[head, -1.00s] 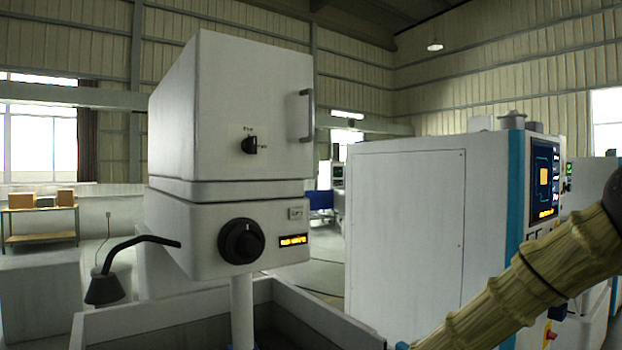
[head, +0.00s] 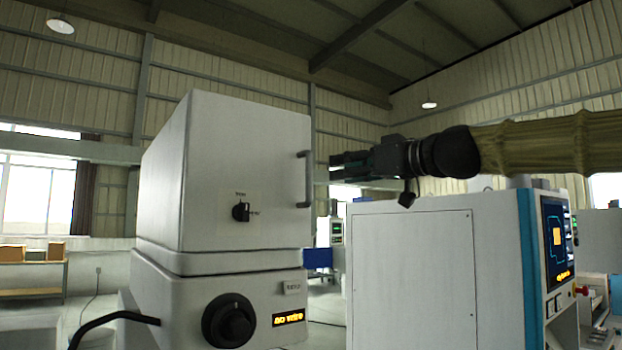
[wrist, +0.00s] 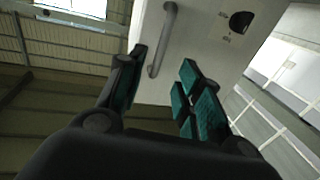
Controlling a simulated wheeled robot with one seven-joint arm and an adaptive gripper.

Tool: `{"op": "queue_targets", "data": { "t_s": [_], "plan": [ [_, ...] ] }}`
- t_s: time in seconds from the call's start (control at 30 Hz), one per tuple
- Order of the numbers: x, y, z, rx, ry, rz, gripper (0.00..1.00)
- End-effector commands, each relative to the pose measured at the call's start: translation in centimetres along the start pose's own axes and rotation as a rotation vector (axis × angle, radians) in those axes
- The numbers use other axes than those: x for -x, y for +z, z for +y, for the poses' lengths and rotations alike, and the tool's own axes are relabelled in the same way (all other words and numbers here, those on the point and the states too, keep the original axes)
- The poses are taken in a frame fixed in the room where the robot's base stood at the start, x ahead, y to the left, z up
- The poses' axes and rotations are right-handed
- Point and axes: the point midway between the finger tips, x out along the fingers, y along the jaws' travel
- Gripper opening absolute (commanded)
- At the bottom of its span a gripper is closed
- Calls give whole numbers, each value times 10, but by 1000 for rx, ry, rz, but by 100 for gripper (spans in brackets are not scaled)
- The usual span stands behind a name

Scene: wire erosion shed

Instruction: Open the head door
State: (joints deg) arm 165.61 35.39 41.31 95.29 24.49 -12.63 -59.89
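The head door (head: 240,160) is the front panel of a tall white box in the head view. It looks closed. A grey vertical bar handle (head: 307,180) is at its right edge, and a small black latch knob (head: 240,211) sits lower on it. My gripper (head: 335,166) points left, just right of the handle and apart from it. In the wrist view the gripper's green-padded fingers (wrist: 162,85) are spread with nothing between them. The handle (wrist: 164,38) shows beyond the fingertips, and the knob (wrist: 240,20) is at the upper right.
Below the door, the machine's lower head has a large black dial (head: 229,320) and an orange-lit display (head: 288,318). A white cabinet (head: 411,280) with a screen (head: 557,240) stands under my arm at the right. The space in front of the handle is clear.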

Motion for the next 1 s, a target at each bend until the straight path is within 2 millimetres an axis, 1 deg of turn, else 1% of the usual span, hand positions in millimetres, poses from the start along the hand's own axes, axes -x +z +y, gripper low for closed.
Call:
{"op": "queue_targets", "data": {
  "t_s": [0.17,0.7,0.8,1.0],
  "plan": [
    [-15,-2,0,0,-2,-1,35],
    [-85,-2,1,-2,1,-2,35],
    [-94,-1,1,-1,1,-2,35],
    [-105,0,1,-2,2,0,35]
  ]
}}
